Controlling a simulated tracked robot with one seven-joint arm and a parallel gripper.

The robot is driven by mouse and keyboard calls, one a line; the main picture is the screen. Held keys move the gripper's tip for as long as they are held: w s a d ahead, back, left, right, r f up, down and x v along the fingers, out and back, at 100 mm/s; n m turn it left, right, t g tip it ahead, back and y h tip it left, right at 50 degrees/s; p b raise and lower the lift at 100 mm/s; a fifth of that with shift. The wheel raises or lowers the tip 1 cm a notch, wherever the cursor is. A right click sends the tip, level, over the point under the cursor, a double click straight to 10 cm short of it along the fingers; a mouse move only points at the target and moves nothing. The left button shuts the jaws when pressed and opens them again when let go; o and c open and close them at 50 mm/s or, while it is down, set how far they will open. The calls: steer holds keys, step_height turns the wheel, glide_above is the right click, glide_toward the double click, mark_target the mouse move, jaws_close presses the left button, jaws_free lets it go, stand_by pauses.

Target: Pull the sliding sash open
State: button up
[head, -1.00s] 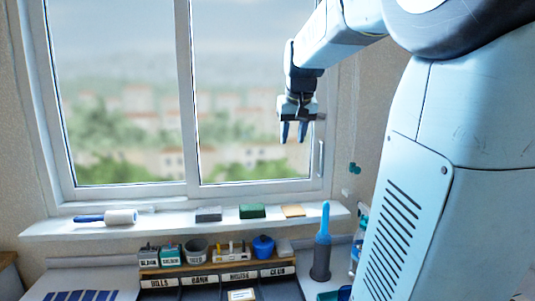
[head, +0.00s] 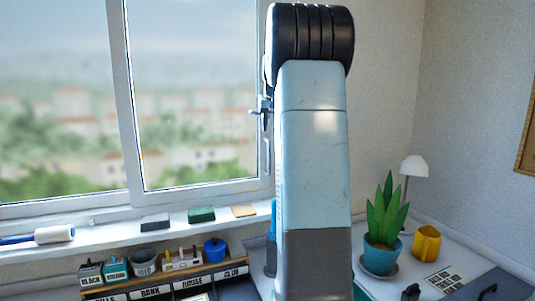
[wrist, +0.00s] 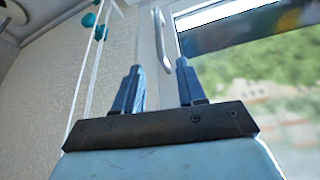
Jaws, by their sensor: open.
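The sliding sash (head: 190,190) is the right pane of the white window in the head view. Its frame stands against the right jamb. In the wrist view, the pale vertical handle (wrist: 162,42) of the sash is ahead of my gripper (wrist: 158,66). The handle's lower end appears between the two blue fingertips in the picture; I cannot tell whether it is in depth between them. My gripper is open and empty. In the head view my arm hides most of the gripper and much of the sash's right edge.
The sill carries a lint roller (head: 52,235), a dark block (head: 155,222) and a green block (head: 201,215). A potted plant (head: 385,225), yellow pot (head: 427,243) and white lamp (head: 413,167) stand at the right.

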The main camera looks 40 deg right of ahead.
glide_above(269, 171)
steer(key=f, duration=1.2)
steer(key=shift+w+d, duration=0.2)
steer(key=shift+w, duration=0.2)
steer(key=shift+r, duration=0.1)
steer(key=shift+c, duration=0.4)
jaws_close()
